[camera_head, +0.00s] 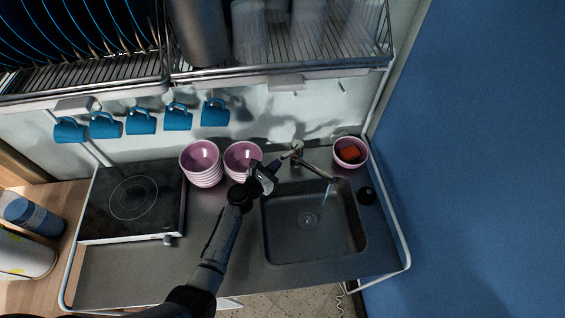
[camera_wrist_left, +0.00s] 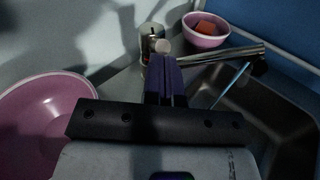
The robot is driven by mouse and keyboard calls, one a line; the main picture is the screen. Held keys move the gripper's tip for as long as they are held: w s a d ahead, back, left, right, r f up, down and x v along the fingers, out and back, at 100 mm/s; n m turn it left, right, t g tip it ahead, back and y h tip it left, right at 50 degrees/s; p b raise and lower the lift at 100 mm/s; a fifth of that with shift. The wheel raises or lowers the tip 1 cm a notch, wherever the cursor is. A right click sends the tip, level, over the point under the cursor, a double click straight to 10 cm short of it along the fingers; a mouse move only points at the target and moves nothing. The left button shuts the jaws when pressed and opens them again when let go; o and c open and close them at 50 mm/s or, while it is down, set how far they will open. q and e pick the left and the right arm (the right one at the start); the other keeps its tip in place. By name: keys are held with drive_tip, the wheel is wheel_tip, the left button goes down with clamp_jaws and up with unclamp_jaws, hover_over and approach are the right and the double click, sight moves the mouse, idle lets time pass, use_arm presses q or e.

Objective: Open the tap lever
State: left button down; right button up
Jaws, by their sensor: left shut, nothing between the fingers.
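The metal tap (camera_head: 312,164) stands behind the sink, its spout reaching out over the basin. A thin bluish stream, which looks like running water, falls from the spout end. It also shows in the left wrist view (camera_wrist_left: 235,82). The tap's upright body (camera_wrist_left: 151,38) is just beyond my fingers, with a pale round end, apparently of the lever (camera_wrist_left: 163,46), at the fingertips. My left gripper (camera_head: 279,164) is shut and empty, its tips at or very near the lever; I cannot tell whether they touch. My right gripper is not in view.
The sink basin (camera_head: 292,237) is right of my left arm. Two stacks of pink bowls (camera_head: 200,158) (camera_head: 242,158) stand left of the tap. A pink bowl (camera_head: 361,161) holding an orange-red sponge (camera_head: 349,154) is at right. Blue mugs (camera_head: 140,121) hang above; a hob (camera_head: 133,199) is at left.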

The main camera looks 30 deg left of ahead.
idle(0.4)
use_arm(q)
drive_tip(key=f+b+v, duration=0.2)
drive_tip(key=f+v, duration=0.1)
drive_tip(key=v, duration=0.9)
drive_tip(key=shift+s+a+b, duration=0.3)
drive_tip(key=shift+s+b, duration=0.05)
